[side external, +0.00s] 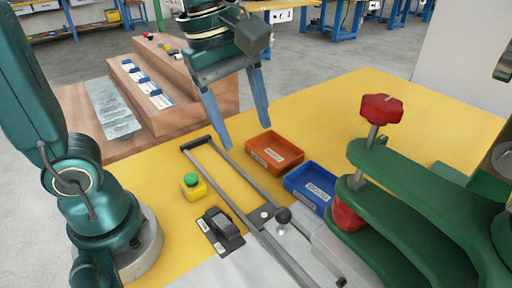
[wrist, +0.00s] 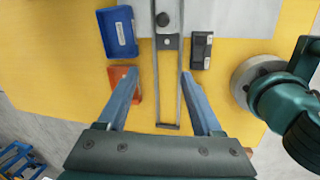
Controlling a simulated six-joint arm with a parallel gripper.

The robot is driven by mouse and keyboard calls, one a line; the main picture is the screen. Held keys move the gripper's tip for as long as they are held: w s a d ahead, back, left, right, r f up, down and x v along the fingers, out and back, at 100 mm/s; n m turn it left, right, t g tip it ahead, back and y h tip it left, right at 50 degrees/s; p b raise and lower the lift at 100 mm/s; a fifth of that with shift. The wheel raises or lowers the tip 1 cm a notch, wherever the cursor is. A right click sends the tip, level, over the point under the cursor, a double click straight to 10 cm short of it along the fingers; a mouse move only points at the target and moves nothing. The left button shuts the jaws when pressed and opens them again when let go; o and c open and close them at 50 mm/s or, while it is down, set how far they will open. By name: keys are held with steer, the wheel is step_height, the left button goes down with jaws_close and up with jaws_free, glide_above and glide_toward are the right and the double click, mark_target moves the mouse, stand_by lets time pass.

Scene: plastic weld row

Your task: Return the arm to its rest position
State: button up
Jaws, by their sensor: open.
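My gripper (side external: 246,118) hangs above the yellow table, with its two blue-grey fingers spread apart and nothing between them. In the wrist view my gripper (wrist: 160,75) is also open, with the metal rail frame (wrist: 156,100) below and between the fingers. In the side view the orange tray (side external: 274,152) lies just right of the fingertips, and the rail frame (side external: 235,172) runs below them. The fingers appear clear of the table and touch nothing that I can see.
A blue tray (side external: 311,186), a green-topped yellow button box (side external: 193,186) and a black switch block (side external: 221,230) stand around the rail. A green clamp with a red knob (side external: 381,108) fills the right. A stepped wooden rack (side external: 180,95) stands behind. The table's far right is clear.

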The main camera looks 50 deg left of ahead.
steer(key=s+a+f+m+t, duration=0.1)
steer(key=s+a+f+m, duration=0.1)
steer(key=m, duration=0.6)
steer(key=s+a+f+m+t+y, duration=0.1)
steer(key=s+m, duration=0.3)
steer(key=m, duration=0.4)
steer(key=shift+s+a+f+t, duration=0.15)
steer(key=shift+a+f+t, duration=0.35)
steer(key=shift+a+t, duration=0.1)
